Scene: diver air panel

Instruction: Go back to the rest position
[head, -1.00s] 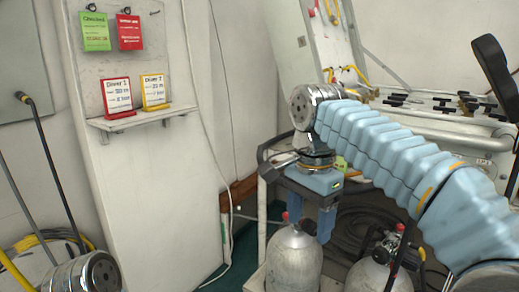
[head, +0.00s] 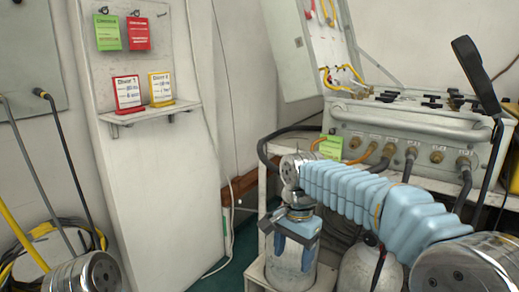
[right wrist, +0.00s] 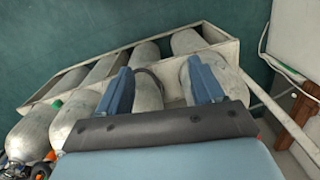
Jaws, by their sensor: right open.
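My right gripper (head: 293,250) hangs low in front of the panel stand, fingers pointing down, with its blue sleeved arm (head: 350,195) reaching in from the right. In the right wrist view its two blue fingers (right wrist: 160,68) are spread apart with nothing between them. They show over a rack of grey cylinders; whether they touch one cannot be told. A metal joint of my left arm (head: 88,272) shows at the bottom left; the left gripper is out of view.
The air panel case (head: 400,128) stands on the white stand, with a green tag (head: 331,147) at its left end. Grey cylinders (head: 290,272) stand beneath. A white board (head: 160,200) with tags and a small shelf (head: 150,113) is left. Yellow hose (head: 22,240) hangs far left.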

